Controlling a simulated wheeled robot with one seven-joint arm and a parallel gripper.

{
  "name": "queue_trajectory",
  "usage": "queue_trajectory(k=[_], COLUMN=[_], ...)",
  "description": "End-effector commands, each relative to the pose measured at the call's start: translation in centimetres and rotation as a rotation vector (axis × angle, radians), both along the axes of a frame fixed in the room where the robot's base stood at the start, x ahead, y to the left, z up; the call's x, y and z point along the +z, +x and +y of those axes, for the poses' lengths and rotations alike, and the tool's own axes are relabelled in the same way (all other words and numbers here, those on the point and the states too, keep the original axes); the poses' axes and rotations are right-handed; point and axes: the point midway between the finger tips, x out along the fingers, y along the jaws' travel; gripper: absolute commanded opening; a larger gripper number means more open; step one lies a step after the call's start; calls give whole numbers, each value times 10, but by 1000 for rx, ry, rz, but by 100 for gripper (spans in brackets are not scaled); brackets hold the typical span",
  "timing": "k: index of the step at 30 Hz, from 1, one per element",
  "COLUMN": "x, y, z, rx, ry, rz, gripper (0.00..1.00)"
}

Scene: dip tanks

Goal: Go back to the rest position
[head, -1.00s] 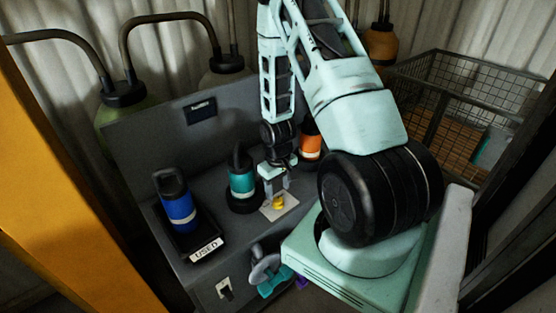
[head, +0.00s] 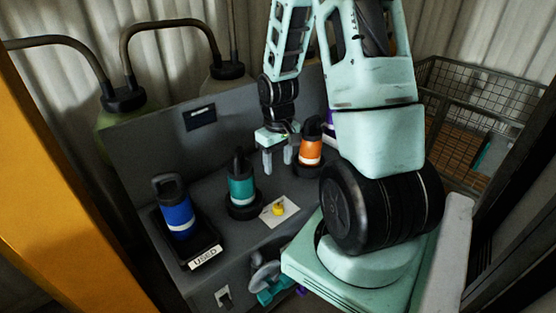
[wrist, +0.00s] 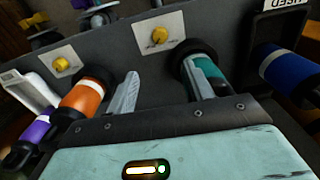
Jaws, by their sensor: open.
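My gripper (head: 278,160) is open and empty in the head view, raised above the grey bench between the teal canister and the orange canister. In the wrist view its two fingers (wrist: 160,92) stand apart with nothing between them. The teal canister (head: 241,182) stands upright to the left of the card. The orange canister (head: 310,146) stands behind it to the right.
The blue canister (head: 175,208) stands in a dark tray (head: 214,246) labelled USED. A purple canister (wrist: 35,130) shows in the wrist view. A wire cage (head: 470,105) stands at the right. An orange post (head: 55,180) is at the left. The space above the bench front is clear.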

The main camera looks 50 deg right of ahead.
Motion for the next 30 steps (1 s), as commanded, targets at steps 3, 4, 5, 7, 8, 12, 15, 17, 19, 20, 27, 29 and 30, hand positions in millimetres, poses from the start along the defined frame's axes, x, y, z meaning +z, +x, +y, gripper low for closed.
queue_trajectory(k=[3,4,5,7,8,12,15,17,19,20,27,29,30], x=[0,0,0,0,0,0,0,3,10,14,62,73,80], y=[0,0,0,0,0,0,0,4,12,16,27,19,11], z=[0,0,0,0,0,0,0,7,26,37,175,209,231], rx=[0,0,0,0,0,0,-1,15,55,79,356,430,479], ry=[0,0,0,0,0,0,0,0,2,3,23,28,32], rz=[0,0,0,0,0,0,0,-3,-8,-11,-29,-32,-32], gripper=[52,52,52,52,52,52,52,52,52,52,52,52,52])
